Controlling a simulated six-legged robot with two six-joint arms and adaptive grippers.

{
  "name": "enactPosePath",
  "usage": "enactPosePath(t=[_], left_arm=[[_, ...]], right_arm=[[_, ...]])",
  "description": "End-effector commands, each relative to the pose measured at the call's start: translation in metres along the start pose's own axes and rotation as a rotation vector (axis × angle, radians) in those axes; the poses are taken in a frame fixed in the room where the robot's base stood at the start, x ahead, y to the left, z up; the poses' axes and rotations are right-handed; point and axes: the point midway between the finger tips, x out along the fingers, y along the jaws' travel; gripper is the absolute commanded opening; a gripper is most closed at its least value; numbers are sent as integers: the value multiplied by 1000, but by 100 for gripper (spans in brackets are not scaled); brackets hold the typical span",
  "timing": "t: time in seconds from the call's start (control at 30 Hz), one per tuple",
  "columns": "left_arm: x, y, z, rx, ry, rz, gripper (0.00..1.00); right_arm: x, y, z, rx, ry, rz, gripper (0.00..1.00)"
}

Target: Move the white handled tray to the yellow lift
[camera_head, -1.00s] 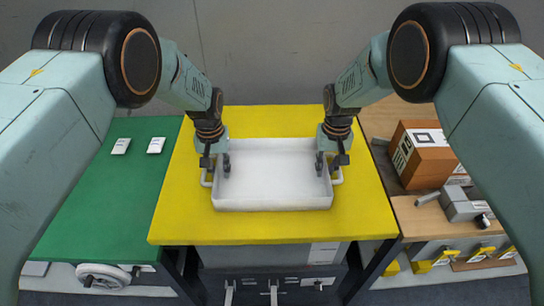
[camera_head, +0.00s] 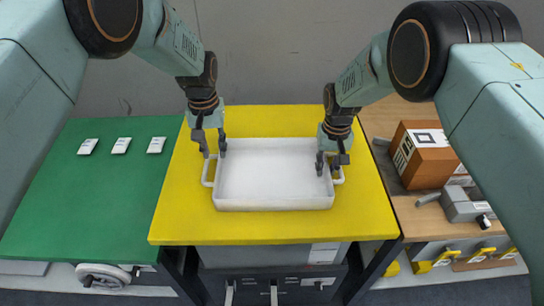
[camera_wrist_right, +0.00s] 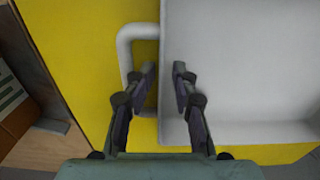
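The white handled tray (camera_head: 273,176) sits empty on the yellow lift (camera_head: 275,227), with a loop handle at each side. My left gripper (camera_head: 213,151) is open and empty, by the back of the tray's left handle (camera_head: 207,171); its exact height above it is hard to tell. My right gripper (camera_head: 328,168) is at the tray's right side. In the right wrist view its fingers (camera_wrist_right: 165,78) are apart, one over the handle's (camera_wrist_right: 126,50) opening and one over the tray's inside, with the tray wall between them. Contact with the wall cannot be told.
A green table (camera_head: 90,200) on the left holds several small white items (camera_head: 121,145). On the right, a brown box (camera_head: 425,155) and a grey scanner-like device (camera_head: 463,204) stand on a wooden surface. The yellow top around the tray is clear.

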Motion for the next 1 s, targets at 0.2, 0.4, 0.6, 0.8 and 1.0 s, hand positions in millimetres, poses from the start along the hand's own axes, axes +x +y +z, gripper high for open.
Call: enactPosePath(t=[0.2,0.4,0.6,0.8,1.0], left_arm=[[0,0,0,0,0,0,28],[0,0,0,0,0,0,28],[0,0,0,0,0,0,28],[0,0,0,0,0,0,28],[0,0,0,0,0,0,28]], right_arm=[[-33,0,-2,0,5,1,28],[-75,-1,-1,-1,4,2,28],[-106,-1,0,0,3,1,28],[-118,-1,0,0,1,1,28],[-119,-1,0,0,0,1,28]])
